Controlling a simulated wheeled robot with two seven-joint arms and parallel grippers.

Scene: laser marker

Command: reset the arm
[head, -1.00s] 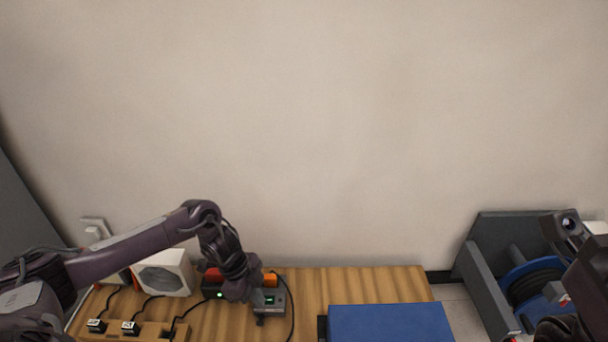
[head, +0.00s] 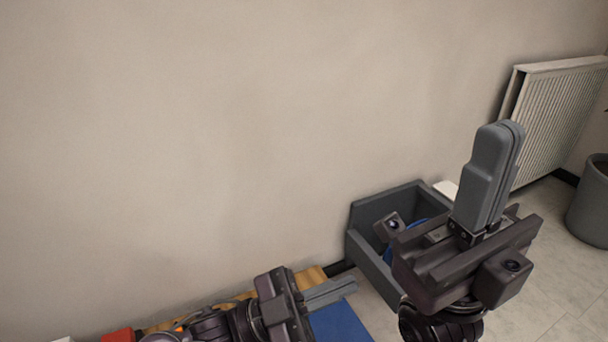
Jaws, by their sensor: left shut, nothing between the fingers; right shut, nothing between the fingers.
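My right gripper (head: 503,128) stands in the right half of the head view. Its grey fingers point up, pressed together with nothing between them. My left gripper (head: 350,284) is low in the middle of the view. Its grey fingers point right, shut and empty, above the blue box (head: 340,325). Most of my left arm is cut off by the bottom edge of the picture.
The wooden table (head: 312,274) shows as a strip along the wall, with a red item (head: 118,335) at its left. A dark grey open crate (head: 365,240) with something blue inside stands behind my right gripper. A radiator (head: 560,115) and grey bin (head: 590,205) are further right.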

